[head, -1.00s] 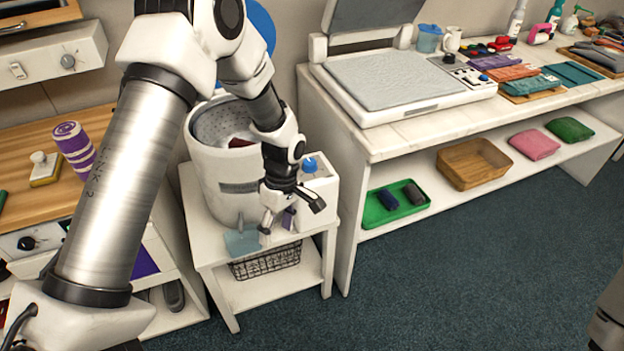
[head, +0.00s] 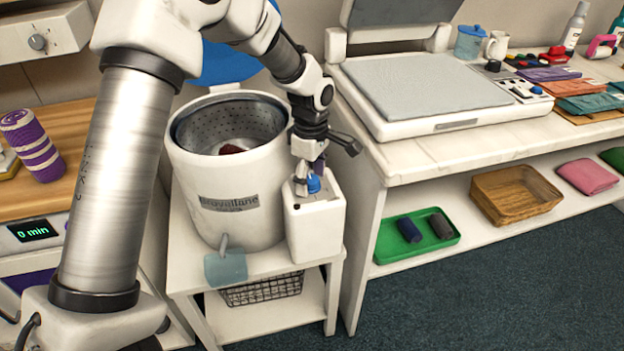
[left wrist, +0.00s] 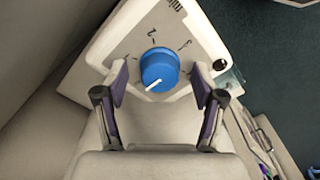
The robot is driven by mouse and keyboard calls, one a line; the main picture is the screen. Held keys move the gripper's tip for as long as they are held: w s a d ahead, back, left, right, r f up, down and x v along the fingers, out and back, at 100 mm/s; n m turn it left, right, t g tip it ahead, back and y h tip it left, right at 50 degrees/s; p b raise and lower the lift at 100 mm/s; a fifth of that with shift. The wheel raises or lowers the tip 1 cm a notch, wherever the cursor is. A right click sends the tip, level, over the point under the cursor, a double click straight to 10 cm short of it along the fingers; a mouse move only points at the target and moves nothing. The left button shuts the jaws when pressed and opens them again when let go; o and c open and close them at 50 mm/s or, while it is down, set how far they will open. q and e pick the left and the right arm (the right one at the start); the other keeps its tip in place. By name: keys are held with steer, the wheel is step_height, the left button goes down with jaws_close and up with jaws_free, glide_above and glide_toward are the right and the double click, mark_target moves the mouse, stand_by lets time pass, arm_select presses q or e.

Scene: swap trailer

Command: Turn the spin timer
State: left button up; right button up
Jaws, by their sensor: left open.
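The spin timer is a round blue knob (head: 313,184) on top of a white box (head: 316,226) beside the white drum. In the left wrist view the knob (left wrist: 159,68) has a white pointer line aimed toward the lower left, and dark marks surround it on the panel. My left gripper (head: 308,180) points down over the knob. In the left wrist view its open purple-padded fingers (left wrist: 160,88) stand on either side of the knob, with gaps between pads and knob. My right gripper is not in view.
The white drum (head: 228,196) with its blue lid (head: 225,65) raised stands left of the box on a small white stand (head: 190,282). A counter with a flat press (head: 420,90) is to the right. A green tray (head: 385,246) sits on its lower shelf.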

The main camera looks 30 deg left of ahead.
arm_select(q)
steer(key=shift+w+f, duration=0.15)
steer(key=shift+f, duration=0.1)
steer(key=shift+s+r, duration=0.35)
steer(key=shift+s, duration=0.05)
steer(key=shift+w+f, duration=0.1)
steer(key=shift+w, duration=0.1)
steer(key=c, duration=1.2)
steer(key=shift+o, duration=0.2)
